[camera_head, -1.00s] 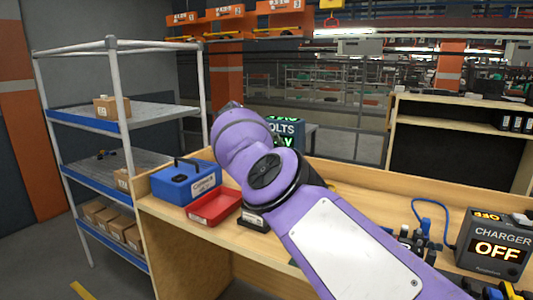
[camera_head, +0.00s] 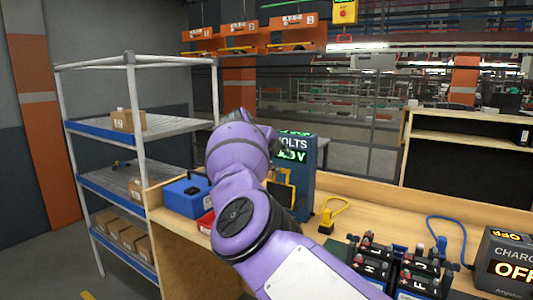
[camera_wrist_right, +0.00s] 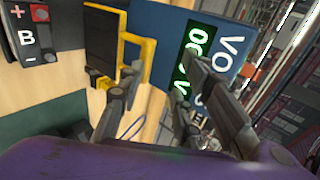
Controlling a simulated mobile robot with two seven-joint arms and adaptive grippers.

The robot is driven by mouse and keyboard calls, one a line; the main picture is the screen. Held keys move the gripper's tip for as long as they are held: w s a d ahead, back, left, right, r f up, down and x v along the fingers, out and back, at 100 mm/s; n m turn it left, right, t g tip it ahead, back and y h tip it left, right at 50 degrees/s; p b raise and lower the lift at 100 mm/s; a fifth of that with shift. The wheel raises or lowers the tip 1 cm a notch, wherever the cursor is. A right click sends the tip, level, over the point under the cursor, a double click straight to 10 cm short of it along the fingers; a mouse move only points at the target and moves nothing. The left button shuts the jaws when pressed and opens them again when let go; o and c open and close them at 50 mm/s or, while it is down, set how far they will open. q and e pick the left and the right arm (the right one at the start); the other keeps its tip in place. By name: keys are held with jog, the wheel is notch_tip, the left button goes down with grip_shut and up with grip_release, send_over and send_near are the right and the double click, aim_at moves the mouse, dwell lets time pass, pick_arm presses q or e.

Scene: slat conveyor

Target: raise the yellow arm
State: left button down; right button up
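The yellow arm (camera_wrist_right: 150,60) is a bent yellow bar beside a dark panel on the front of the blue voltage tester (camera_wrist_right: 172,22). In the head view, the yellow arm (camera_head: 291,190) shows low on the front of the tester (camera_head: 307,175), partly behind my purple right arm. In the right wrist view, my right gripper (camera_wrist_right: 162,70) is open, its dark fingers apart and pointing at the tester. The yellow bar appears in the gap, close to the left finger; I cannot tell whether they touch. In the head view my right arm hides most of this gripper. My left gripper is not in view.
A blue box (camera_head: 187,196) and a red tray (camera_head: 206,222) stand left of the tester. Right are a yellow clamp (camera_head: 327,222), black batteries (camera_head: 372,262) and a charger (camera_head: 508,265). Bare wooden bench (camera_head: 400,212) lies behind the batteries.

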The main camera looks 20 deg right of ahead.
jog(key=v, duration=0.7)
jog(key=shift+s+a, duration=0.2)
jog(key=shift+a, duration=0.2)
